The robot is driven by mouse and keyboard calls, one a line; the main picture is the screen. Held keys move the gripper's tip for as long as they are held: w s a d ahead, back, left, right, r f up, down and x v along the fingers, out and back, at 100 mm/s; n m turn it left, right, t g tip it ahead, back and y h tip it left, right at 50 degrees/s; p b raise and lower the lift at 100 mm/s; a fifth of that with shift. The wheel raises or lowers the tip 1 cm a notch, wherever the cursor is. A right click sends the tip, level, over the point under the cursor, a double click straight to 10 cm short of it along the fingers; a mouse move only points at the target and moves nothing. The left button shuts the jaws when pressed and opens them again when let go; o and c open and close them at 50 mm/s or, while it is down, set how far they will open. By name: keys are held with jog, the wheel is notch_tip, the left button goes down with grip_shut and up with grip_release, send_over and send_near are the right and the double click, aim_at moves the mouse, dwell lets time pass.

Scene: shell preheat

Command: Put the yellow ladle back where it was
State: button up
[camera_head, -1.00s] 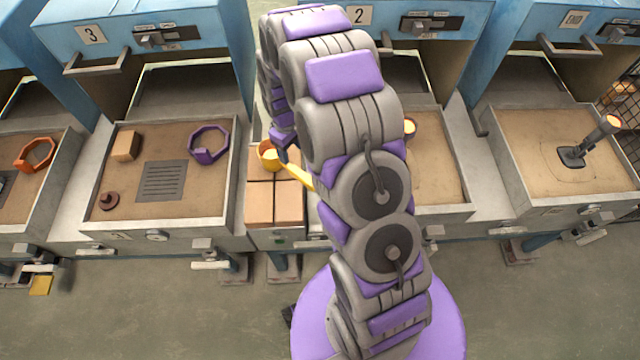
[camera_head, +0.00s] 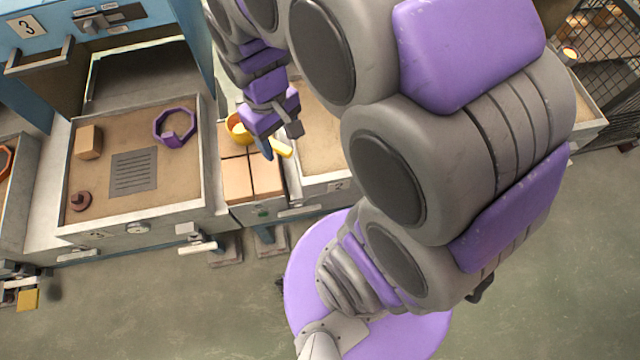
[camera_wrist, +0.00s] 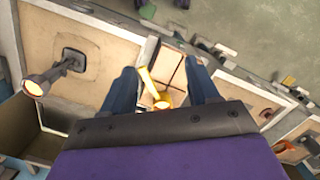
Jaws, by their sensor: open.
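The yellow ladle (camera_head: 281,148) lies on a narrow stand topped with tan bricks (camera_head: 252,178), between two sand trays. Its round cup (camera_head: 238,128) is at the back of the stand, and its handle slants toward the front right. My gripper (camera_head: 279,138) is open above the ladle and hides part of it in the head view. In the wrist view, the ladle (camera_wrist: 147,82) shows between my two spread fingers (camera_wrist: 162,88), with its cup near the gripper's palm. The fingers look apart from it. Where the ladle was before does not show.
The left sand tray (camera_head: 75,160) under furnace 3 holds a purple octagonal ring (camera_head: 176,127), a tan block (camera_head: 88,142), a dark grate (camera_head: 133,172) and a brown knob (camera_head: 80,200). A glowing-ended rod on a dark base (camera_wrist: 38,85) stands in another tray. A mesh fence (camera_head: 610,85) is at right.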

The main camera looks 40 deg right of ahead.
jog(key=s+r+m, duration=0.2)
jog(key=s+r, duration=0.2)
jog(key=s, duration=1)
jog(key=shift+s+a, duration=0.3)
jog(key=shift+s, duration=0.1)
